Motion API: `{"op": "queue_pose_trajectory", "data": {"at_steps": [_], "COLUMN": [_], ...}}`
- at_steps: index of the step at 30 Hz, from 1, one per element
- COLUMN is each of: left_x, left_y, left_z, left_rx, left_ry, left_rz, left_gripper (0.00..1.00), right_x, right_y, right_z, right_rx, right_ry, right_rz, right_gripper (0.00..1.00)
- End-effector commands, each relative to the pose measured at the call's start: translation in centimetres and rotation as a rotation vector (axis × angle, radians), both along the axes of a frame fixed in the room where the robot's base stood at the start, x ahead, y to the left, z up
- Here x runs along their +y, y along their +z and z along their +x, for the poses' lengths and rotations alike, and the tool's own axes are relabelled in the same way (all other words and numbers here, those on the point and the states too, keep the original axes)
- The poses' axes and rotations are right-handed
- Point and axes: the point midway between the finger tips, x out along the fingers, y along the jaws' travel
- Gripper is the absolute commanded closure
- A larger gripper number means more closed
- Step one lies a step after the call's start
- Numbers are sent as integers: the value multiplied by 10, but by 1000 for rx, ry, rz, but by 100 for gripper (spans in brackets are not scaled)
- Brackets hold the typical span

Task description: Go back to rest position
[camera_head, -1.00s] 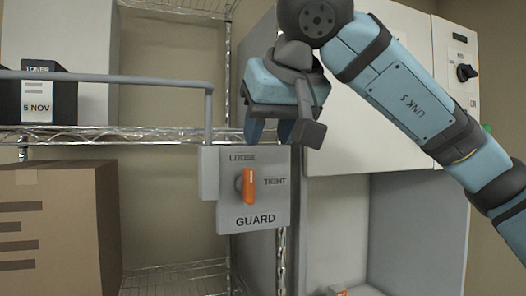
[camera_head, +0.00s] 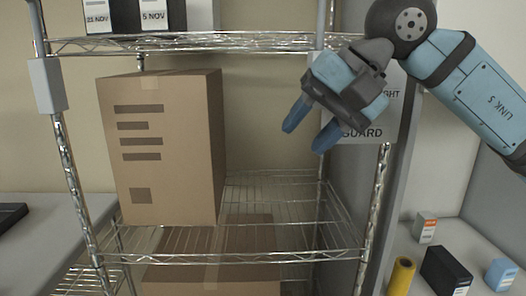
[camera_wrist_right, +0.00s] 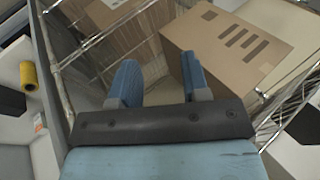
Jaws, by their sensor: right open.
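My right gripper (camera_head: 309,127) is in the upper right of the head view, its two blue fingers spread and pointing down and to the left. It is empty. It hangs in front of the guard panel (camera_head: 372,134), covering most of it; only parts of the lettering show, and the knob is hidden. In the right wrist view the gripper (camera_wrist_right: 158,85) shows its two fingers apart with nothing between them. My left gripper is in neither view.
A wire shelf rack (camera_head: 240,254) holds a large cardboard box (camera_head: 170,190), also in the right wrist view (camera_wrist_right: 225,45). Another box (camera_head: 215,275) sits below. Dated boxes (camera_head: 155,15) stand on top. At lower right are a yellow cylinder (camera_head: 401,277), a black box (camera_head: 445,270) and a blue box (camera_head: 501,274).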

Motion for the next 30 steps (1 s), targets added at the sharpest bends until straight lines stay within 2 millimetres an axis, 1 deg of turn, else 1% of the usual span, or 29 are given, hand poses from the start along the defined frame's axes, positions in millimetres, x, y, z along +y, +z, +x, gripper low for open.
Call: {"op": "queue_pose_trajectory", "data": {"at_steps": [1, 3, 5, 6, 9, 11, 13, 17, 18, 20, 21, 23, 24, 26, 28, 29, 30], "left_x": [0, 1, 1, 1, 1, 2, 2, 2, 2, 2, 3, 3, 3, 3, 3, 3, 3], "left_y": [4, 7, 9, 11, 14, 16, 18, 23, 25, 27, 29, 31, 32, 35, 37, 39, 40], "left_z": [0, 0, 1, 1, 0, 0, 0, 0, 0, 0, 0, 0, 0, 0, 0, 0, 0], "left_rx": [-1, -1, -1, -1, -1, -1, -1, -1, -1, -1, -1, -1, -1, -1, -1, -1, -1], "left_ry": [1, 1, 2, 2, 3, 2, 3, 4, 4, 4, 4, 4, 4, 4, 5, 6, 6], "left_rz": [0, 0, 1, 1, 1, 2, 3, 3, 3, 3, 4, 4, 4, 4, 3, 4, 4], "left_gripper": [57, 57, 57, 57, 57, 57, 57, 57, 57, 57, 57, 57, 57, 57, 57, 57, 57], "right_x": [12, 27, 38, 44, 54, 58, 60, 56, 52, 46, 41, 32, 25, 14, 0, -6, -15], "right_y": [-16, -32, -43, -49, -61, -67, -74, -89, -95, -106, -116, -132, -145, -168, -199, -213, -234], "right_z": [-3, -10, -16, -19, -25, -26, -25, -16, -11, -3, 2, 11, 17, 25, 33, 35, 37], "right_rx": [121, 293, 448, 555, 823, 986, 1185, 1583, 1708, 1898, 2028, 2220, 2350, 2548, 2779, -2767, -2647], "right_ry": [5, 1, -10, -21, -55, -83, -118, -201, -229, -272, -301, -346, -375, -420, -472, 471, 455], "right_rz": [85, 207, 309, 373, 525, 608, 704, 874, 923, 995, 1041, 1107, 1151, 1214, 1287, -1267, -1194], "right_gripper": [57, 57, 57, 57, 57, 57, 57, 57, 57, 57, 57, 57, 57, 57, 57, 57, 57]}}
